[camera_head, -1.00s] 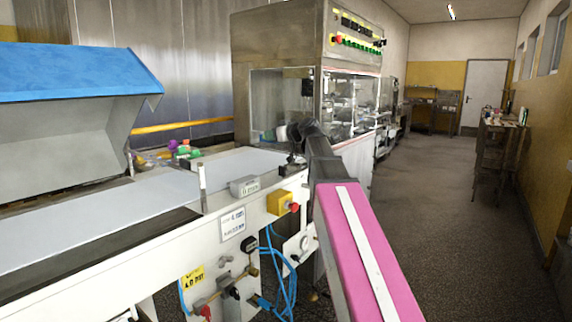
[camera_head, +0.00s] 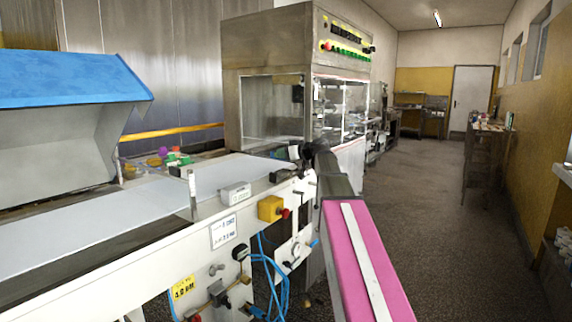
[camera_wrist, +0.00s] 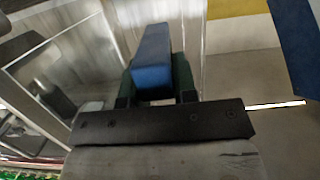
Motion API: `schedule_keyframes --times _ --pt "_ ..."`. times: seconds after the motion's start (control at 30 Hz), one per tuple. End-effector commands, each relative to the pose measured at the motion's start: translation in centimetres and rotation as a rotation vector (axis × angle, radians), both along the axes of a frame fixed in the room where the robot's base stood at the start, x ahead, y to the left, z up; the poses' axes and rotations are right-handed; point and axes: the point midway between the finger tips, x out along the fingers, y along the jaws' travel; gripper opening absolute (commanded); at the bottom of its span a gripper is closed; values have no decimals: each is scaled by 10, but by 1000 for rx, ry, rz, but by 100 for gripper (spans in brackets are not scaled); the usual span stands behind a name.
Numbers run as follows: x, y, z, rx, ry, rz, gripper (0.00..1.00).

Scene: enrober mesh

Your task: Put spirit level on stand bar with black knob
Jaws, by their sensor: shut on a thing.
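My gripper (camera_wrist: 155,82) is shut on a blue bar-shaped thing (camera_wrist: 152,58), which I take to be the spirit level. It sticks out beyond the two dark fingers in the wrist view. In the head view my gripper (camera_head: 298,157) is small and dark at the end of my arm, above the far right end of the white conveyor machine. I cannot clearly pick out the stand bar with the black knob; my arm hides part of that area.
The conveyor machine (camera_head: 150,240) runs along the left, with a grey box (camera_head: 236,193) and a yellow switch box (camera_head: 270,208) at its edge. A steel cabinet (camera_head: 275,50) with glass panels stands behind. A blue-topped hood (camera_head: 65,77) is at left. The floor aisle (camera_head: 430,200) is clear.

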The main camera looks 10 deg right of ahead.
Motion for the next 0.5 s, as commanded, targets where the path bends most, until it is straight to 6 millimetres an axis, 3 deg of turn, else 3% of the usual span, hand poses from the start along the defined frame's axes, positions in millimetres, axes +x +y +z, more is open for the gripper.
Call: schedule_keyframes --times 0.27,0.5 --pt "6 -12 -13 1 1 1 0" --pt "6 -11 -41 0 2 1 0"
